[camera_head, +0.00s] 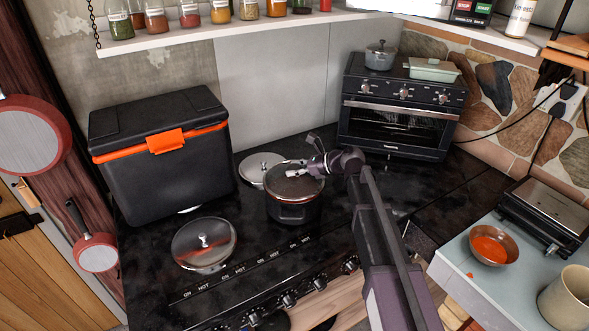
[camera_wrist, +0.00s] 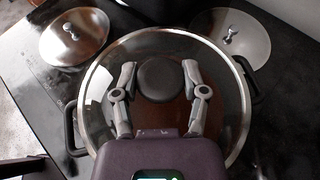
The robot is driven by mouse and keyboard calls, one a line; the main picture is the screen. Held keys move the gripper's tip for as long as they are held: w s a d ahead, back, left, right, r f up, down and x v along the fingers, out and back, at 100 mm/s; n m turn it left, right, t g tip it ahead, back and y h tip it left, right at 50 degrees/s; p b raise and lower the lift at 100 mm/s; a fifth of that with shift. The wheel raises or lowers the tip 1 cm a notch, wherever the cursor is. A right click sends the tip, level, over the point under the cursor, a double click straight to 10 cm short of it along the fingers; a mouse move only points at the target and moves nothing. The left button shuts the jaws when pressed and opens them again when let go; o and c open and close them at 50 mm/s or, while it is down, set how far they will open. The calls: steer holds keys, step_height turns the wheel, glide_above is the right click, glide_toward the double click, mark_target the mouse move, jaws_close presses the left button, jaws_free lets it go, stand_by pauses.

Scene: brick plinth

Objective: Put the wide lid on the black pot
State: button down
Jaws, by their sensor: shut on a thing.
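The wide lid (camera_head: 306,187) is round clear glass with a metal rim and a dark round knob. It also shows large in the wrist view (camera_wrist: 101,72). My gripper (camera_head: 303,170) is shut on the knob, with one finger on each side of it in the wrist view (camera_wrist: 160,80). The black pot (camera_head: 292,211) stands upright on the stove directly under the lid. Its two side handles stick out past the lid rim in the wrist view (camera_wrist: 73,128). The lid looks level and roughly centred; I cannot tell whether its rim touches the pot all round.
A second lid (camera_head: 203,245) lies on the stove at the front left, and a third lid (camera_head: 262,166) lies just behind the pot. A black cooler box (camera_head: 165,165) stands at the left. A toaster oven (camera_head: 398,125) stands behind. The stove right of the pot is mostly clear.

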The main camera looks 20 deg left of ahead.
steer(key=shift+f+b, duration=0.6)
stand_by(0.6)
steer(key=shift+c, duration=0.2)
jaws_free()
steer(key=shift+r, duration=0.2)
